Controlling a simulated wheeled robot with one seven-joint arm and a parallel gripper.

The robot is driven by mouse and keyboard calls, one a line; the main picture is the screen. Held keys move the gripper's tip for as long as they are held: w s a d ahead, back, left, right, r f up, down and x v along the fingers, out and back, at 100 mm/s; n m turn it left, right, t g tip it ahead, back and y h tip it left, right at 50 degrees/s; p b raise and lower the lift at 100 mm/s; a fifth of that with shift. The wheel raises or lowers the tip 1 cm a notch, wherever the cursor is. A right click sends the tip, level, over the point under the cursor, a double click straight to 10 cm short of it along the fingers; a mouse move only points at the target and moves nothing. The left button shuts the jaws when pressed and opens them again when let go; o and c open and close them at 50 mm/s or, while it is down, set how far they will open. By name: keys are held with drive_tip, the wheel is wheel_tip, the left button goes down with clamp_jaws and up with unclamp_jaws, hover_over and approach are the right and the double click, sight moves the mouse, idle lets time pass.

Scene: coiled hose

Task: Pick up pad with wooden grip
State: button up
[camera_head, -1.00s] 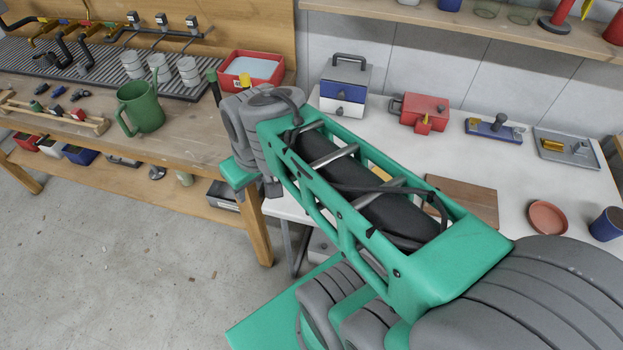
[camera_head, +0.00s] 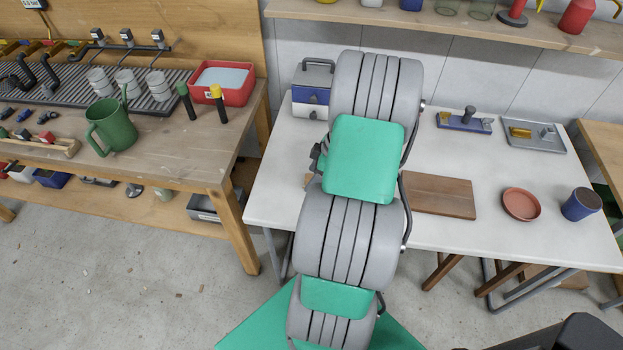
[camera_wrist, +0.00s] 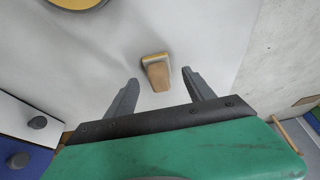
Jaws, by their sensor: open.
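The pad with the wooden grip (camera_wrist: 157,73) lies on the white tabletop in the wrist view. Its tan wooden grip points toward my gripper, and a pale, yellowish edge shows at its far end. My gripper (camera_wrist: 160,77) is open, with one grey finger on each side of the pad in the picture and a gap on both sides. I cannot tell how high the fingers are above the table. In the head view my arm hides the gripper. A small tan bit shows left of my arm there, but I cannot tell whether it is the pad.
A drawer box (camera_head: 312,88) stands at the back left of the white table (camera_head: 450,232); its knobbed drawers show at left in the wrist view. A wooden board (camera_head: 440,195), terracotta dish (camera_head: 521,204) and blue cup (camera_head: 581,204) lie to the right. A yellow-rimmed round thing (camera_wrist: 75,2) is above.

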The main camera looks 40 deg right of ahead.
drive_tip(key=shift+w+a+f, duration=0.15)
drive_tip(key=shift+w+f, duration=0.1)
drive_tip(key=shift+f, duration=0.4)
clamp_jaws()
